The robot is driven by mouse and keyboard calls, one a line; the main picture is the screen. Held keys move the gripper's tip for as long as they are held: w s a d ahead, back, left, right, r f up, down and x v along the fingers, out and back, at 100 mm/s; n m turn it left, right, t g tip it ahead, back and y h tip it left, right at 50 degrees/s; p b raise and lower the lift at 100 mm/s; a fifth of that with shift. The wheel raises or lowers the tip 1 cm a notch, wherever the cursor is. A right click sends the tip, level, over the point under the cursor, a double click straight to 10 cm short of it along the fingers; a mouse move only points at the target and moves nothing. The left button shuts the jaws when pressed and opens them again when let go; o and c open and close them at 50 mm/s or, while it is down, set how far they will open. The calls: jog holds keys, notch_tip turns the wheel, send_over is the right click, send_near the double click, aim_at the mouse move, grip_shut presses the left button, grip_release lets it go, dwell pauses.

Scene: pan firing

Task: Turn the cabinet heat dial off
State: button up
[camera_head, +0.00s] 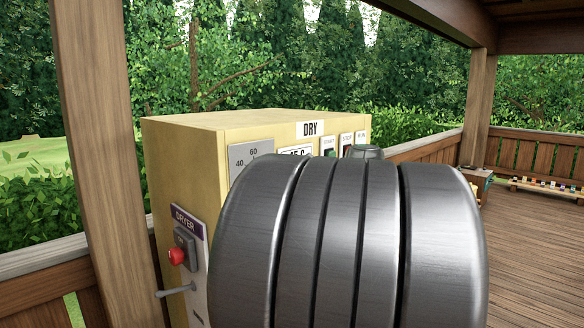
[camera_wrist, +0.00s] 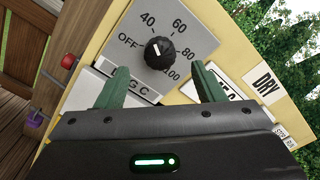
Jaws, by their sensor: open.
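The heat dial (camera_wrist: 160,53) is a round black knob with a white mark on a grey plate (camera_wrist: 196,40) labelled OFF, 40, 60, 80 and 100. In the wrist view its mark faces up-left, toward the side of OFF and 40. My gripper (camera_wrist: 161,68) is open. Its two green fingers stand wide apart, one to each side just below the knob, and neither visibly touches it. In the head view the cream cabinet (camera_head: 210,118) shows part of this plate (camera_head: 246,153); my grey arm hides the dial and my gripper.
A purple DRYER panel (camera_head: 183,219) with a red button (camera_head: 176,256) and a grey lever (camera_head: 175,291) is on the cabinet's left side. A white DRY label (camera_head: 310,129) sits at its top. A wooden post (camera_head: 110,150) stands at left. Wooden floor (camera_head: 535,235) is open at right.

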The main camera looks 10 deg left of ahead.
jog(key=p+x, duration=0.1)
jog(key=x, duration=0.5)
jog(key=shift+w+a, duration=0.2)
jog(key=shift+a, duration=0.1)
jog(key=c, duration=1)
